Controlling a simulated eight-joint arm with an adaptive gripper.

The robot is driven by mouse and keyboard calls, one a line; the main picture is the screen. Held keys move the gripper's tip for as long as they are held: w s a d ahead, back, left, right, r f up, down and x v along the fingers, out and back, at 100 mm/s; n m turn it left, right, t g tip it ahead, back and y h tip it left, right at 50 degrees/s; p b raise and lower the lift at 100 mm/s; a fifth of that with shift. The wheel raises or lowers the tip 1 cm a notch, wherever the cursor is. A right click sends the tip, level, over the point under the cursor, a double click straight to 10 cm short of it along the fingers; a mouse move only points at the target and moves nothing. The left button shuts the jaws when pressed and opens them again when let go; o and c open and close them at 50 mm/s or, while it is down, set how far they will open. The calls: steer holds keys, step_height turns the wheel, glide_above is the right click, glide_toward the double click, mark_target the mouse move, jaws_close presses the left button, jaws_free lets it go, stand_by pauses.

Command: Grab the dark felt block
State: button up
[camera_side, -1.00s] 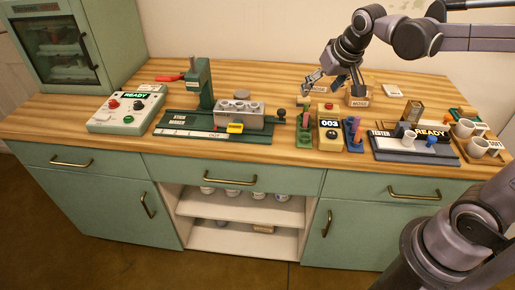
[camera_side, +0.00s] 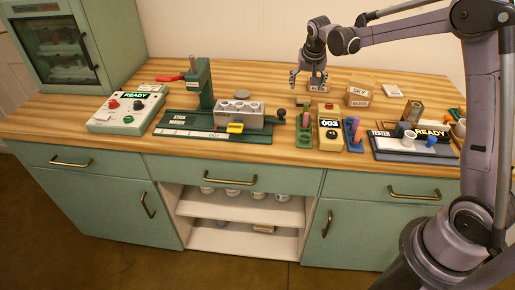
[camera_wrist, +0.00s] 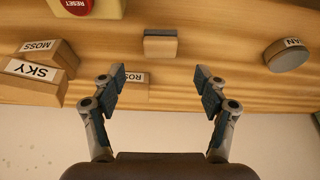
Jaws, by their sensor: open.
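A small block (camera_wrist: 160,46) with a dark band along its upper edge and a tan face lies on the wooden table in the wrist view. It looks like the felt block. It sits ahead of my gripper (camera_wrist: 158,74), roughly centred between the two fingers, and apart from them. In the side view my gripper (camera_side: 307,80) hangs low at the back middle of the table.
The ROSE box (camera_wrist: 135,90) is partly behind the left finger. The SKY box (camera_wrist: 32,80) and MOSS box (camera_wrist: 48,52) stand left, a round labelled can (camera_wrist: 288,56) right. The yellow counter box (camera_side: 330,128) and green stand (camera_side: 304,132) are in front of my gripper.

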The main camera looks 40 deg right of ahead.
mark_target(304, 98)
steer(key=shift+x, duration=3.6)
steer(key=shift+s+a, duration=0.1)
steer(key=c, duration=1.1)
